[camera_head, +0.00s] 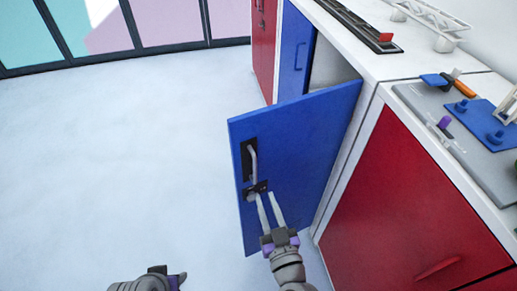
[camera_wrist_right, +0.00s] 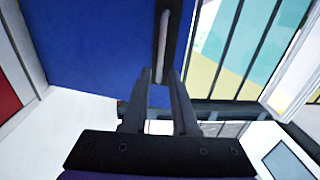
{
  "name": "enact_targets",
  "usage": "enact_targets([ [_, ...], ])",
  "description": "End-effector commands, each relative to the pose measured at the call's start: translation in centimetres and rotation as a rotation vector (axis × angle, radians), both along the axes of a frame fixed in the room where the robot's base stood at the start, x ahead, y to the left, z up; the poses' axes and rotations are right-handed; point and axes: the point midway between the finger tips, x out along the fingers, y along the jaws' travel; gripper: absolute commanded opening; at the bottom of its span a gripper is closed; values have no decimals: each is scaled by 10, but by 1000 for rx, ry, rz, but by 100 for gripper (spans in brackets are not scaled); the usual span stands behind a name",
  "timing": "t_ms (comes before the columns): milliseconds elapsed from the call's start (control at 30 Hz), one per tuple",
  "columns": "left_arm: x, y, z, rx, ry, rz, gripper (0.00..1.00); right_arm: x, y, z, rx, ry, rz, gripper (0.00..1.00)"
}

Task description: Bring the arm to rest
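A blue cabinet door (camera_head: 310,140) stands swung open from the workbench, with a metal bar handle (camera_head: 253,163) on a dark plate. My right gripper (camera_head: 265,194) is open, its two fingers apart, with the tips close to the handle's lower end. In the right wrist view, the fingers (camera_wrist_right: 158,75) point at the blue door (camera_wrist_right: 90,50), and the lower part of the handle (camera_wrist_right: 164,45) shows between and beyond their tips. I cannot tell whether they touch it. My left gripper (camera_head: 172,278) is low in the head view, over the floor; its fingers do not show clearly.
A red cabinet front (camera_head: 400,200) is right of the door, and another red door (camera_head: 264,40) is beyond it. The white worktop (camera_head: 370,65) carries a dark rail and a white truss. A grey panel (camera_head: 470,140) holds blue and orange parts. Pale floor (camera_head: 120,170) is clear at left.

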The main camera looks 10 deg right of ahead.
Motion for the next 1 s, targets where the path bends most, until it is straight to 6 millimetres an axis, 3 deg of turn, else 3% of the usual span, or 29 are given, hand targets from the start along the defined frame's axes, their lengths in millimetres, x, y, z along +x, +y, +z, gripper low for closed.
enact_targets([
  [267,0,0,0,0,0,0,50,2,5,-3,-5,34,42,27],
  [467,0,0,0,0,0,0,50,-2,11,-33,-38,308,191,27],
  [600,0,0,0,0,0,0,50,-27,-15,-67,-61,613,185,27],
  [800,0,0,0,0,0,0,50,-82,-72,-94,-74,985,21,27],
  [933,0,0,4,0,-1,0,50,-123,-110,-93,-72,1175,-135,27],
  [1000,0,0,31,0,-10,0,50,-118,-106,-67,-71,1152,-118,27],
])
